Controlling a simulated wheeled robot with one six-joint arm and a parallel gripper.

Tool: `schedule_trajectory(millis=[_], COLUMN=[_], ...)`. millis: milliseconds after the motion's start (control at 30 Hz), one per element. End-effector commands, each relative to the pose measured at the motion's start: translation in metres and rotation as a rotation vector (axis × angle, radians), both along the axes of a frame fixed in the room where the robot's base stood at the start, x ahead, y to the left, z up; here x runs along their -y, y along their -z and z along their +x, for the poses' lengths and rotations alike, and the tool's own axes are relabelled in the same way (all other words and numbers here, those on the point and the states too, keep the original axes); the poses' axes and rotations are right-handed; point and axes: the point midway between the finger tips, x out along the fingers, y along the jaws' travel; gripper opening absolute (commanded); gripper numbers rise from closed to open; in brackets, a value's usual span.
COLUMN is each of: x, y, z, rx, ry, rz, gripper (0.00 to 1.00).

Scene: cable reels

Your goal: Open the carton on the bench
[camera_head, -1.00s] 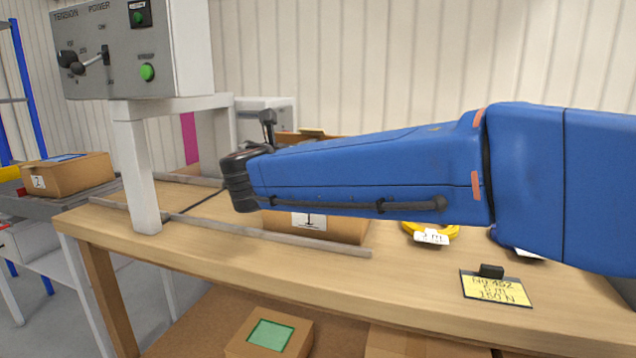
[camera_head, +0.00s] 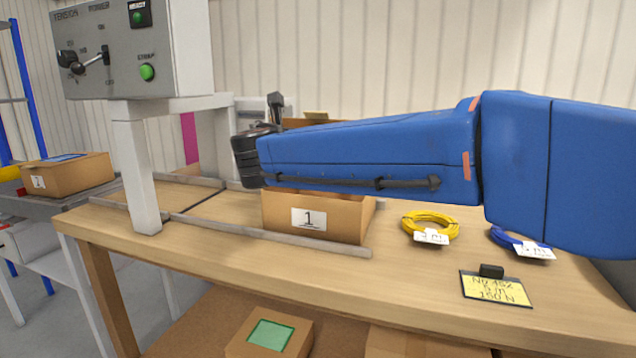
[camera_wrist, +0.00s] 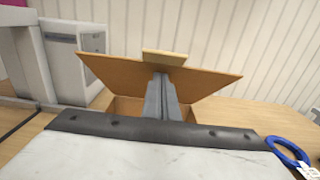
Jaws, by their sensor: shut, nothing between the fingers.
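The carton (camera_head: 280,210) is a brown cardboard box with a white label "1", standing on the bench (camera_head: 400,280). In the wrist view a wide cardboard flap (camera_wrist: 110,72) with a small tab (camera_wrist: 163,57) stands raised at the carton, and part of the box's inside (camera_wrist: 128,104) shows below it. My gripper (camera_wrist: 160,78) is shut and empty, its fingers over the carton in front of the raised flap. I cannot tell whether they touch it. In the head view my blue arm hides the fingers and much of the carton's top.
A grey control box (camera_head: 130,50) on a white frame stands left of the carton. A metal rail (camera_head: 270,235) runs along the carton's front. Yellow cable (camera_head: 430,220), blue cable (camera_head: 508,240) and a yellow card (camera_head: 497,289) lie to the right. Bare bench lies in front.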

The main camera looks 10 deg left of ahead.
Motion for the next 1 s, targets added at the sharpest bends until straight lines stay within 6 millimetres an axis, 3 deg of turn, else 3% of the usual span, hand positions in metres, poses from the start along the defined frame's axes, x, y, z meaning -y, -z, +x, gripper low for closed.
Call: schedule_trajectory(millis=[1000], x=[0.005], y=[-0.043], z=[0.058], rx=[0.000], ry=[0.001], rz=[0.001], gripper=[0.00])
